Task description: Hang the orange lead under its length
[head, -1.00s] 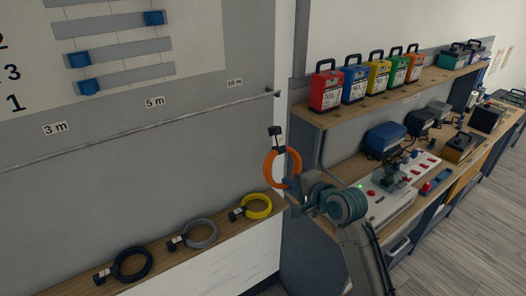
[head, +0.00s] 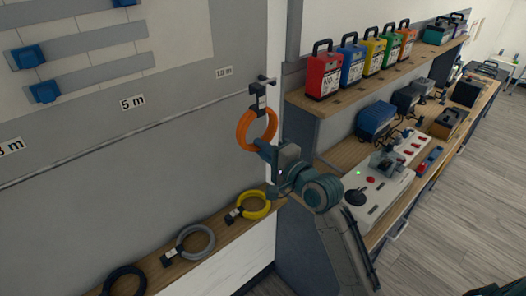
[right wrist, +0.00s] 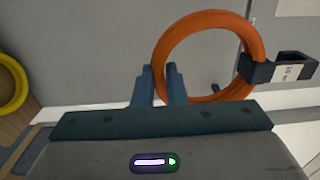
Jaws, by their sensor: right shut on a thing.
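The orange lead (head: 241,130) is a coil with a black holder and white tag (head: 258,101) at its top. My right gripper (head: 263,151) is shut on the lower part of the coil and holds it upright in front of the grey board. In the right wrist view the orange coil (right wrist: 160,52) rises from between the fingers (right wrist: 161,88), its black holder (right wrist: 262,70) pointing right. In the head view the holder's top is close below a small peg (head: 263,80); I cannot tell if they touch. A 10 m label (head: 224,72) is on the board just left of the peg. My left gripper is not in view.
Yellow (head: 254,207), grey (head: 195,243) and black (head: 125,281) leads lie on a wooden ledge (head: 224,236) below. 5 m (head: 132,102) and 3 m (head: 10,148) labels mark the board. Right of the board is a shelf (head: 305,101) with coloured cases above a workbench.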

